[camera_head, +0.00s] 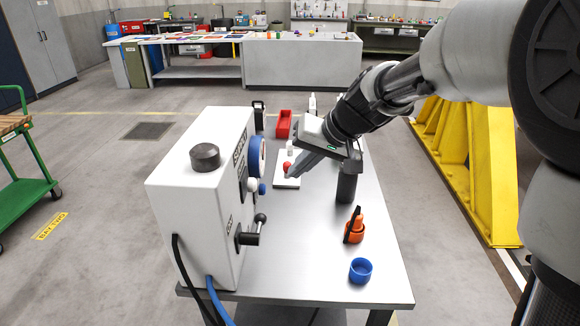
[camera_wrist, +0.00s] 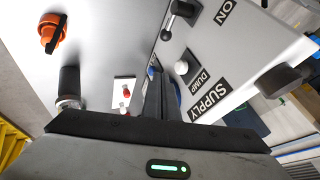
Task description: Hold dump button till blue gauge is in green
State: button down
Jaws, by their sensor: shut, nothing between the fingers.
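The white control box (camera_head: 200,190) stands on the left of the metal table. Its right side carries the blue gauge (camera_head: 257,157), seen edge-on, so its needle and green zone cannot be read. Below the gauge are a white button (camera_head: 252,185) and a blue knob (camera_head: 262,188). In the wrist view, the white button (camera_wrist: 181,67) sits beside the DUMP label (camera_wrist: 200,80); the SUPPLY label (camera_wrist: 209,99) is nearby. My gripper (camera_head: 290,175) is shut and empty, right of the box and apart from the white button. Its fingers partly hide the gauge in the wrist view.
A black-handled lever (camera_head: 252,232) sticks out of the box. An orange knobbed object (camera_head: 355,227), a blue cup (camera_head: 360,270), a black cylinder (camera_head: 347,186) and a red bin (camera_head: 284,124) stand on the table. A yellow frame (camera_head: 470,170) is at right.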

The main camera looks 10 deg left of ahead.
aim_at(253, 185)
jog(key=w+a+f+p, duration=0.1)
jog(key=w+a+f, duration=0.1)
jog(key=a+f, duration=0.5)
jog(key=shift+w+a, duration=0.4)
jog(key=shift+a, duration=0.25)
jog(key=shift+a, duration=0.1)
